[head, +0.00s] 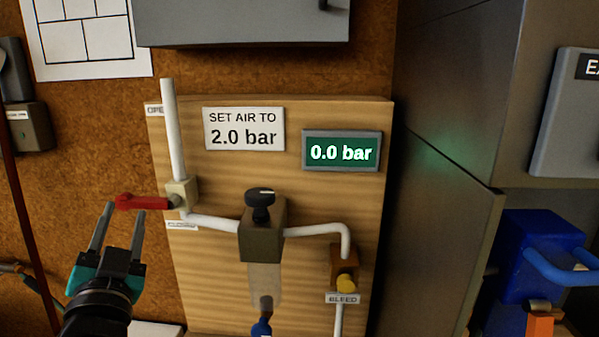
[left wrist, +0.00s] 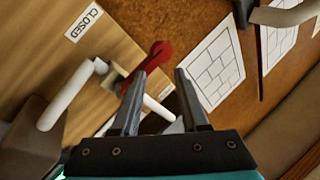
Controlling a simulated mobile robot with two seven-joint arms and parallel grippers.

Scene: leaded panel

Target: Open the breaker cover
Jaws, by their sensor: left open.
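No part in view is clearly marked as a breaker cover. A grey box (head: 240,22) is cut off at the top of the head view, with a small dark part on its face at the right. A red lever (head: 143,202) points left from the valve on the wooden board; it also shows in the left wrist view (left wrist: 158,55). My left gripper (head: 124,210) is open and empty, its fingertips close below the lever's free end. Whether a finger touches the lever I cannot tell. My right gripper is out of view.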

